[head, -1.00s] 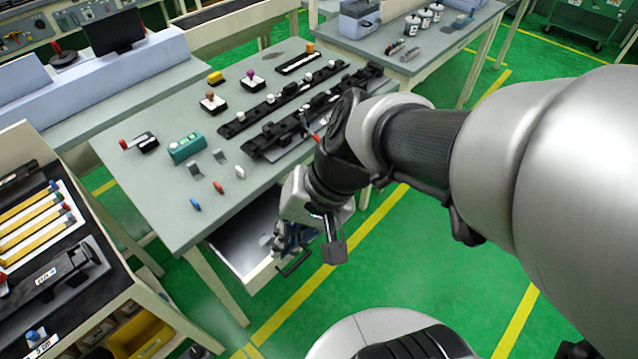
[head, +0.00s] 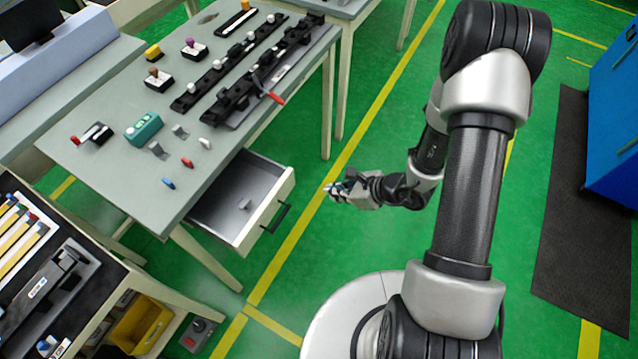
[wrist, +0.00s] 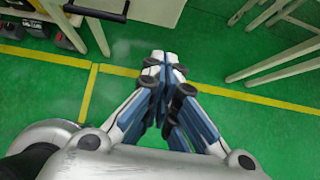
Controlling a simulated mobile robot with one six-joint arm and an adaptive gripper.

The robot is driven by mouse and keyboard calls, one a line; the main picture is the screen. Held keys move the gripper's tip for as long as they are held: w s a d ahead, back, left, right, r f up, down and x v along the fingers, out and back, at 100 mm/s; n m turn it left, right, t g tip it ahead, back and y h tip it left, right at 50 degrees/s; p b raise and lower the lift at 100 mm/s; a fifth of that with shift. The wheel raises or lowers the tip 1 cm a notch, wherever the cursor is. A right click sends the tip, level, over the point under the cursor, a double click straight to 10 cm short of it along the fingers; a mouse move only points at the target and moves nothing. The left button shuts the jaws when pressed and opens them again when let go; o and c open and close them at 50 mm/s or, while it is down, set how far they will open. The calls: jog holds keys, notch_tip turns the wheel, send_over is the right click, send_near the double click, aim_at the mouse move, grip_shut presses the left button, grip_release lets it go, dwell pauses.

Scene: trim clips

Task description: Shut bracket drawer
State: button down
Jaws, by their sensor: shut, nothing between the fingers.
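The bracket drawer (head: 262,222) hangs open under the front of the grey table. Its white front panel carries a dark bar handle (head: 276,218), and a small grey bracket (head: 244,204) lies inside. My gripper (head: 332,188) is to the right of the drawer, apart from the handle, over the green floor. In the wrist view my gripper (wrist: 164,62) has its blue-and-grey fingers together with nothing between them.
The grey table (head: 110,190) bears clips, knobs and long black fixtures. A black-topped cart (head: 95,290) with a yellow bin (head: 142,322) stands at lower left. A blue cabinet (head: 615,125) stands at far right. Green floor (head: 350,235) is clear around my gripper.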

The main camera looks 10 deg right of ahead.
jog(key=b, duration=0.3)
send_near(292, 188)
notch_tip(292, 188, down, 3)
jog(key=w+a, duration=0.1)
jog(key=a, duration=0.1)
jog(key=shift+w+a+r, duration=0.1)
jog(key=shift+w+a, duration=0.2)
jog(key=shift+w, duration=0.05)
